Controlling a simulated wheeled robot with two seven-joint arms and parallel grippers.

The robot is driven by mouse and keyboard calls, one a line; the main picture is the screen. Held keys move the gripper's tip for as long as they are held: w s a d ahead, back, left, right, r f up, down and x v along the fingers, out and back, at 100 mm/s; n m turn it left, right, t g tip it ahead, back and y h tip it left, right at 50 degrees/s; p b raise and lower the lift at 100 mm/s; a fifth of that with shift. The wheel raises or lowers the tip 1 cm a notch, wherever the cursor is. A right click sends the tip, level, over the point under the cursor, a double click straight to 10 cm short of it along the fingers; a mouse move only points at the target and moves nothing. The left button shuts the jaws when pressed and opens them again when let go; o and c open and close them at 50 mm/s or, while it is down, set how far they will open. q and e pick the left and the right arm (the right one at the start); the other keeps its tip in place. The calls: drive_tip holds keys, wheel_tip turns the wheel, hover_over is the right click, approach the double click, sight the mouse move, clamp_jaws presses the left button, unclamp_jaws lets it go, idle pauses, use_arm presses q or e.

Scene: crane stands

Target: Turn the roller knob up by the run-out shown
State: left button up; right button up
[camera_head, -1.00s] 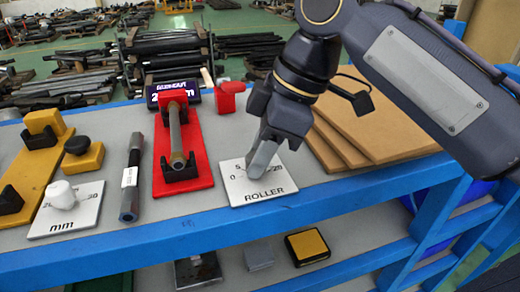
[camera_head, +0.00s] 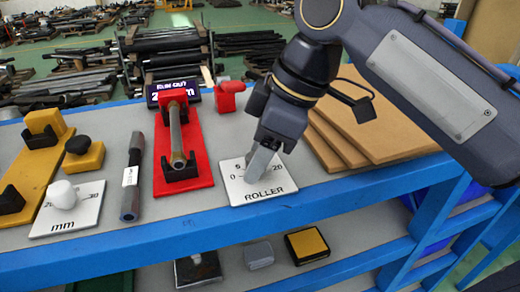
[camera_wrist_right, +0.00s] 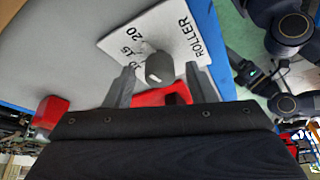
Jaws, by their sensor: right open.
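The ROLLER plate (camera_head: 238,190) is a white square dial card at the front of the bench, with 0, 5 and 20 legible. In the right wrist view, the plate (camera_wrist_right: 185,25) shows 10, 15 and 20. Its grey knob (camera_wrist_right: 158,68) stands between the two fingers of my right gripper (camera_wrist_right: 160,76), which are apart with a gap on each side. In the head view, my right gripper (camera_head: 262,162) points down over the plate and hides the knob. The dark run-out display (camera_head: 168,90) reads RUN OUT, a 2 and mm; its middle digits are hidden. My left gripper is out of view.
A red stand (camera_head: 200,168) holds a grey bar (camera_head: 176,135) left of the plate. A dark tagged bar (camera_head: 133,160) and an mm plate with a white knob (camera_head: 62,194) lie further left. Brown boards (camera_head: 365,128) are stacked right of my gripper. A red object (camera_head: 229,98) stands behind.

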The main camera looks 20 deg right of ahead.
drive_tip(key=v, duration=0.7)
drive_tip(key=shift+d+r+p, duration=0.15)
drive_tip(key=shift+r+p, duration=0.15)
drive_tip(key=shift+r, duration=0.05)
